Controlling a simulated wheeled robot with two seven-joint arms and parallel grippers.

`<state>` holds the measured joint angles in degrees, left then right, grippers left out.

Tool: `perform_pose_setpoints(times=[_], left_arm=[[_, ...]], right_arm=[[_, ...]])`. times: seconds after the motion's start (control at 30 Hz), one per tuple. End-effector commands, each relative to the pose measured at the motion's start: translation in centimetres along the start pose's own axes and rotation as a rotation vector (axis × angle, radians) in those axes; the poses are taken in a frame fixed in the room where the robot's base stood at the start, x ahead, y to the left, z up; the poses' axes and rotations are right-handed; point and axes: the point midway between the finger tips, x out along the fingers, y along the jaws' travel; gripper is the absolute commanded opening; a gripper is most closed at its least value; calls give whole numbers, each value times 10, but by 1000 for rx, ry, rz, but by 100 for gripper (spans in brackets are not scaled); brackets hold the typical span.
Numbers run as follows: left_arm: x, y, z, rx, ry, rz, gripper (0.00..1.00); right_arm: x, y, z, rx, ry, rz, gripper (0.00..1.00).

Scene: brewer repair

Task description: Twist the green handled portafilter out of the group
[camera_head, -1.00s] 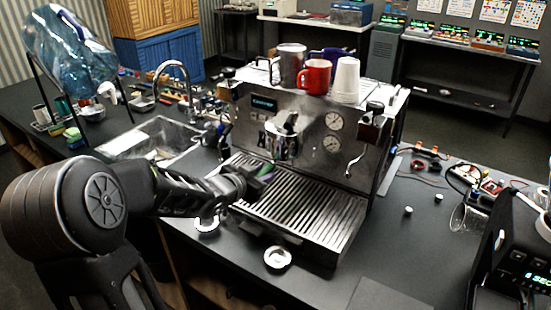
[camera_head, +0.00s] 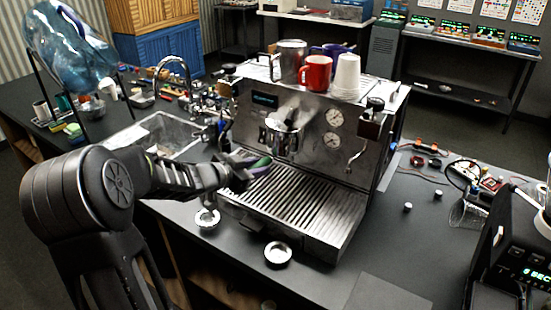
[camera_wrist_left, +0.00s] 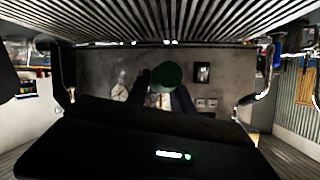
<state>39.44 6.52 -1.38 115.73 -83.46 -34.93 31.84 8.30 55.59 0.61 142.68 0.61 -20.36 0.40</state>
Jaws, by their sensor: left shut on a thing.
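The espresso machine (camera_head: 310,150) stands on the dark counter, with its silver group (camera_head: 283,138) at the middle of its front. The green handle (camera_head: 262,161) of the portafilter shows just left of and below the group, partly hidden by my gripper. My left gripper (camera_head: 248,168) comes in from the left, above the drip tray, and is shut on the green handle. In the left wrist view the round green handle end (camera_wrist_left: 167,76) sits between the two dark fingers (camera_wrist_left: 163,98). I cannot tell whether the portafilter is still seated in the group. My right gripper is not in view.
The slatted drip tray (camera_head: 300,205) lies below the gripper. Mugs, including a red one (camera_head: 316,73), and white cups (camera_head: 347,76) stand on top of the machine. A small round metal dish (camera_head: 278,254) sits in front. A sink (camera_head: 165,135) is at the left.

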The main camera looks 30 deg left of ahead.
Motion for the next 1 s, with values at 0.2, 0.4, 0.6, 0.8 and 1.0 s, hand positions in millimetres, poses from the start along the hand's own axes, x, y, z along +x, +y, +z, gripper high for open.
perform_pose_setpoints(times=[0.2,0.4,0.6,0.8,1.0], left_arm=[[0,1,0,0,1,3,0],[2,-2,0,13,10,31,0],[3,-10,0,42,25,100,0],[3,-11,1,47,27,118,0],[3,-11,1,49,28,121,0]], right_arm=[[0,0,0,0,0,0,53],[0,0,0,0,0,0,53],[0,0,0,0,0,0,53],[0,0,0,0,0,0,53],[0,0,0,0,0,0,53]])
